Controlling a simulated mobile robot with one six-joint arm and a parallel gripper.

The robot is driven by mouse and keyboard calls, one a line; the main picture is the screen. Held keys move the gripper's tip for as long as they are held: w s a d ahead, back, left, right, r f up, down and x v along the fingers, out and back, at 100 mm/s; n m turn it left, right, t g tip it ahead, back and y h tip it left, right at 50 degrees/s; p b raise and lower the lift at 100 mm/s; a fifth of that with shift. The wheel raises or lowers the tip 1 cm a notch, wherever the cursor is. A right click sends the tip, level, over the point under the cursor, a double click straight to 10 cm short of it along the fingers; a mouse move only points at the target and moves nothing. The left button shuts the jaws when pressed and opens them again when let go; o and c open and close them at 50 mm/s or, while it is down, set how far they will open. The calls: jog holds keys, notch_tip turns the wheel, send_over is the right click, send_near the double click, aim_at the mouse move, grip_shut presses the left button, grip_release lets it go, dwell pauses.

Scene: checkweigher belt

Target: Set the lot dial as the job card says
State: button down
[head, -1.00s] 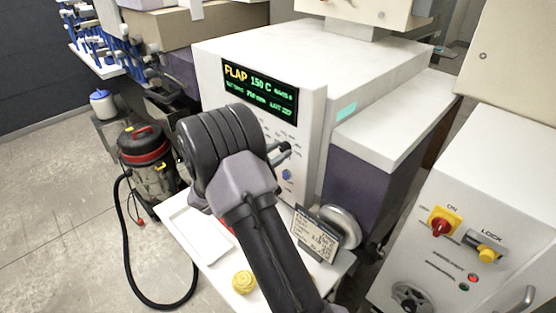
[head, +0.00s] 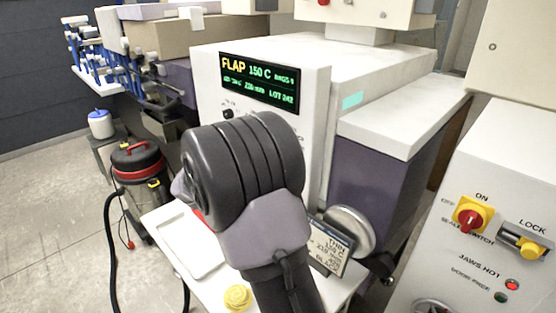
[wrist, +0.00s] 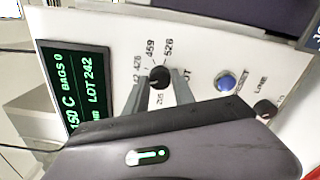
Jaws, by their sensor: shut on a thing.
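The lot dial (wrist: 158,76) is a small black knob on the white machine panel, ringed by printed numbers such as 428, 459 and 528. My gripper (wrist: 156,86) is shut on it in the wrist view. In the head view my own arm hides the fingers and the dial. The display (head: 260,82) reads FLAP, 150 C and LOT 242; it also shows in the wrist view (wrist: 78,90). The job card (head: 332,247) stands at the right of the small shelf, partly behind my arm. Its top line looks like THIN, with 150 C and 210 mm below; its lower lines are hard to read.
A blue reset button (wrist: 225,81) and a dark knob (wrist: 265,109) sit beside the dial. A white tray (head: 185,250) and a yellow roll (head: 237,297) lie on the shelf. A control cabinet (head: 455,225) stands at right, a vacuum cleaner (head: 140,180) at left.

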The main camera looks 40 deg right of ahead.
jog(key=m+b, duration=0.7)
jog(key=b, duration=0.3)
jog(key=shift+f+m+b, duration=0.15)
jog(key=shift+m+b, duration=0.15)
jog(key=c, duration=1.1)
grip_release()
jog(key=shift+o, duration=0.2)
jog(key=shift+a, duration=0.1)
